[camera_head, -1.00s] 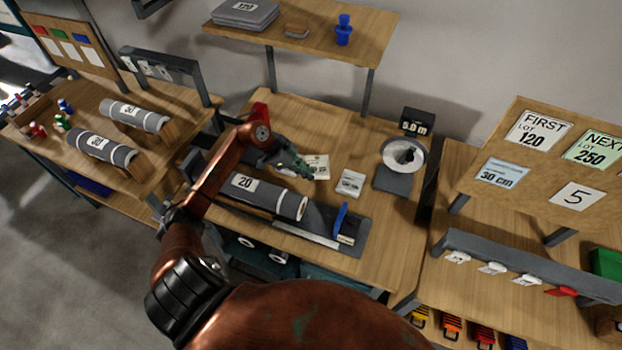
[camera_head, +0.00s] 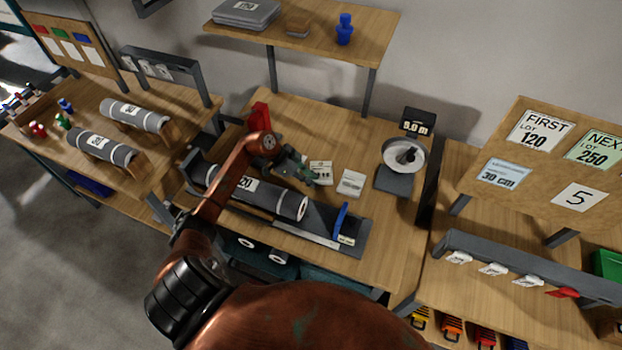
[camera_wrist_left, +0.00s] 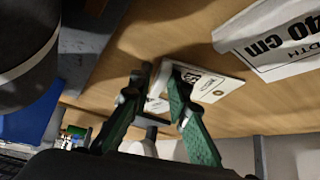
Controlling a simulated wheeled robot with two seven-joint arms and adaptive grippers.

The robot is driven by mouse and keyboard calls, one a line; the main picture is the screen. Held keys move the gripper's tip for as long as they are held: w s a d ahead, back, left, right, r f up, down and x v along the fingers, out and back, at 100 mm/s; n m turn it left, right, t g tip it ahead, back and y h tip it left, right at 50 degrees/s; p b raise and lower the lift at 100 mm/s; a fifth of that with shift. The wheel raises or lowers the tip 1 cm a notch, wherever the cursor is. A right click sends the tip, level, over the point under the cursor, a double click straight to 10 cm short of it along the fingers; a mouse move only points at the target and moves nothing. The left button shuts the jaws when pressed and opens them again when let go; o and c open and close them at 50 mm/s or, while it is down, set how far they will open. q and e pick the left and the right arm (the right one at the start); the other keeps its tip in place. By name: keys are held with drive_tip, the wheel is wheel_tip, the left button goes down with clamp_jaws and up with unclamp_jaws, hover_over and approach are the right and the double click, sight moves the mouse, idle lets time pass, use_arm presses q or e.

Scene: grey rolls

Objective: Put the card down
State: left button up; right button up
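The small white card (camera_head: 321,173) with dark print is on the wooden bench, or very close above it, left of another white card (camera_head: 351,183). In the left wrist view the card (camera_wrist_left: 214,85) shows partly behind one finger. The other card (camera_wrist_left: 275,40) there reads 40 cm. My left gripper (camera_head: 313,178) is at the card's near left edge. In the wrist view its green fingers (camera_wrist_left: 159,74) stand apart with a gap between the tips, so it looks open. Finger contact with the card is partly hidden. My right gripper is not in view.
A grey roll marked 20 (camera_head: 262,193) lies in a dark cradle just in front of the gripper. A blue upright piece (camera_head: 341,219) stands at its right. A scale with a round dish (camera_head: 404,156) is to the right. Bare bench lies behind the cards.

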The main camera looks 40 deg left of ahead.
use_arm(q)
drive_tip(key=shift+o, duration=0.9)
drive_tip(key=shift+s+a+r, duration=0.1)
drive_tip(key=shift+a+r, duration=0.1)
drive_tip(key=shift+r, duration=0.15)
drive_tip(key=v, duration=1.1)
drive_tip(key=shift+r+p, duration=0.15)
drive_tip(key=shift+p, duration=0.3)
drive_tip(key=shift+s, duration=0.1)
